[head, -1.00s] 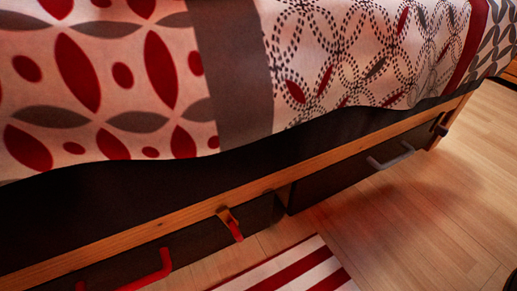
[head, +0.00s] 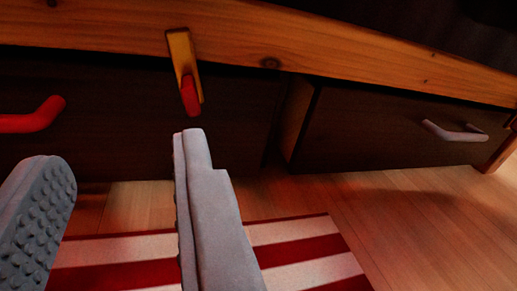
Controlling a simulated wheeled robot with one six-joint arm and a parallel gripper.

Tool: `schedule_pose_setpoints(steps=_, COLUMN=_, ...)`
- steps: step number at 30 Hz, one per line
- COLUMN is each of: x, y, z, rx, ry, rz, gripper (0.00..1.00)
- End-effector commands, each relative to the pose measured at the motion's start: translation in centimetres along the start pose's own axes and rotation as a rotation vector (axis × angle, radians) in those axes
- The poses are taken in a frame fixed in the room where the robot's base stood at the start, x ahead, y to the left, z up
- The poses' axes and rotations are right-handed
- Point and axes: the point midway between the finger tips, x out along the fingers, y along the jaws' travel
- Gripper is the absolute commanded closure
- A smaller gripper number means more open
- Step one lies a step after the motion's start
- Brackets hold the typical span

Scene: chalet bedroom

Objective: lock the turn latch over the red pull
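The turn latch (head: 184,62) is a wooden or brass-coloured plate on the bed's wooden rail with a red tip (head: 190,95). It hangs down, slightly tilted, over the top of the dark drawer front (head: 110,125). The red pull (head: 32,117) is on that drawer to the left of the latch, partly cut off by the frame edge. My gripper (head: 128,165) is open and empty, its two grey fingers well apart. The right finger's tip is just below the latch's red tip in the picture; I cannot tell whether they touch. The left finger is below the red pull.
A second dark drawer (head: 375,135) with a grey pull (head: 455,132) is at the right. The wooden rail (head: 330,48) runs above both drawers. A red and white striped rug (head: 300,245) lies on the wooden floor (head: 420,220), which is clear at right.

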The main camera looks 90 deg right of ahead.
Motion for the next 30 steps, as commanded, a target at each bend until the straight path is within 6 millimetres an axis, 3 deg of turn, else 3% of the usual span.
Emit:
schedule_pose_setpoints(steps=1, x=-0.3, y=0.6, z=1.5, rx=-0.018, ry=0.004, rz=0.011, gripper=0.65)
schedule_pose_setpoints(steps=5, x=-0.7, y=1.6, z=3.6, rx=-0.048, ry=0.017, rz=0.036, gripper=0.65)
schedule_pose_setpoints(steps=13, x=0.0, y=2.2, z=4.5, rx=-0.061, ry=0.025, rz=0.049, gripper=0.65)
schedule_pose_setpoints(steps=30, x=9.5, y=2.7, z=4.2, rx=-0.06, ry=0.025, rz=0.05, gripper=0.65)
